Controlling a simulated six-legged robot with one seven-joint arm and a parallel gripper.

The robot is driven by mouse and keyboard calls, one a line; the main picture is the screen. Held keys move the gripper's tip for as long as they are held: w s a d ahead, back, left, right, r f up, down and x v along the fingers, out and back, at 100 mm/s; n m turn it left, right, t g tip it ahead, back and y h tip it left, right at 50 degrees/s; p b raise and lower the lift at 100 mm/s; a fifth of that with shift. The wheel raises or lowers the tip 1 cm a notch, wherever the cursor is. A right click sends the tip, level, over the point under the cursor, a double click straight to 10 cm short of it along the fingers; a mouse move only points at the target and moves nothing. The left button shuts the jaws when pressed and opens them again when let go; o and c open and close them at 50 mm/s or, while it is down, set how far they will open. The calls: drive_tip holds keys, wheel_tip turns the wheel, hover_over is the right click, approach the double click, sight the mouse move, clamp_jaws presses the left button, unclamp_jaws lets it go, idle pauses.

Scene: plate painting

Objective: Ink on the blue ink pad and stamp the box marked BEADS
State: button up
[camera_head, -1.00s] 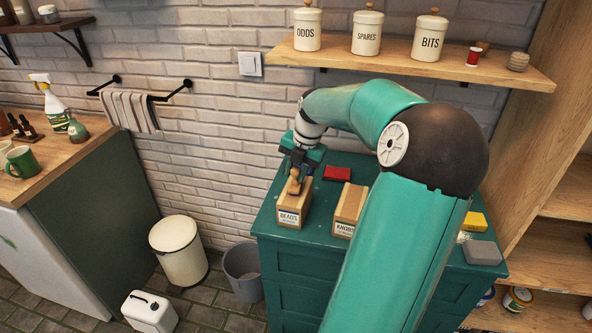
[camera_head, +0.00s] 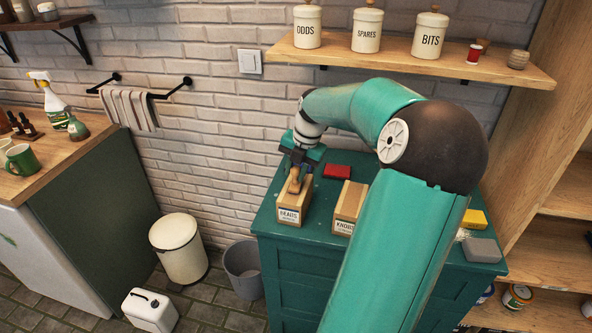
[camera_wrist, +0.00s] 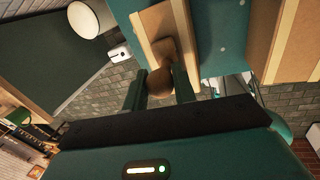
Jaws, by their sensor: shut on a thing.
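The box marked BEADS (camera_head: 291,210) stands at the left of the green cabinet top, its label facing forward. My gripper (camera_head: 299,166) is over it, shut on a wooden stamp (camera_head: 295,184). In the wrist view, the stamp's wooden handle (camera_wrist: 160,82) shows between the fingers, and its base lies over the top of the box (camera_wrist: 157,22). I cannot tell if the stamp's face touches the box. A red pad (camera_head: 337,171) lies behind, to the right. I see no blue ink pad; my arm hides part of the cabinet top.
The box marked KNOBS (camera_head: 347,207) stands right of BEADS. A yellow block (camera_head: 474,219) and a grey block (camera_head: 481,250) lie at the right end. Above is a shelf (camera_head: 400,59) with labelled jars. A bin (camera_head: 243,268) stands on the floor to the left.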

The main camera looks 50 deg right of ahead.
drive_tip(key=shift+r, duration=3.5)
